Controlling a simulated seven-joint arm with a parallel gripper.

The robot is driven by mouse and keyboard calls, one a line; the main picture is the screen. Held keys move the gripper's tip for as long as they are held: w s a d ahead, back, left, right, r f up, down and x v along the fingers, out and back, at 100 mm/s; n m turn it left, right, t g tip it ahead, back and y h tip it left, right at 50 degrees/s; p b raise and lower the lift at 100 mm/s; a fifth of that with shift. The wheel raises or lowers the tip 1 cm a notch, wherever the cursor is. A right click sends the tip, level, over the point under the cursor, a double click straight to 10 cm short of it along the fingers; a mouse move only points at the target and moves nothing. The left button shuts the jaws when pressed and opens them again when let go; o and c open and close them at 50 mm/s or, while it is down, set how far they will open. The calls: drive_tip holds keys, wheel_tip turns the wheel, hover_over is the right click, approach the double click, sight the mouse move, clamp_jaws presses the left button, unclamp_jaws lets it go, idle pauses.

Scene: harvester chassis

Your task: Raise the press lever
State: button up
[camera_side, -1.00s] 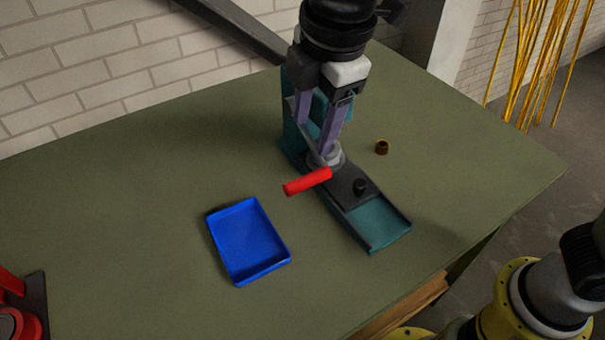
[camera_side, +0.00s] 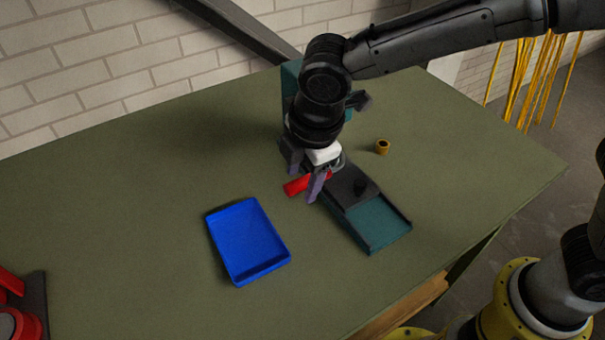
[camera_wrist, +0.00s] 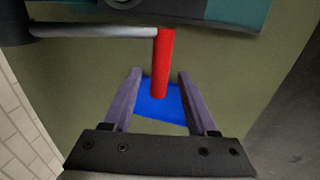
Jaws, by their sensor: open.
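The press lever's red handle (camera_side: 297,186) shows in the side view beside the teal press (camera_side: 376,224), low near the table. The rest of the lever is hidden behind my gripper there. In the wrist view the red handle (camera_wrist: 165,65) hangs on the end of a grey lever arm (camera_wrist: 95,31). My gripper (camera_side: 303,185) is open and pointed down over the handle. In the wrist view its two purple fingers (camera_wrist: 157,72) are spread, with the handle's free end between them. I cannot tell whether either finger touches the handle.
A blue tray (camera_side: 285,262) lies on the green table (camera_side: 120,230) left of the press. A small brass ring (camera_side: 382,147) stands to the press's right. A red device (camera_side: 18,310) is at the lower left.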

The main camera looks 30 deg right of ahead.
clamp_jaws()
idle(0.3)
idle(1.2)
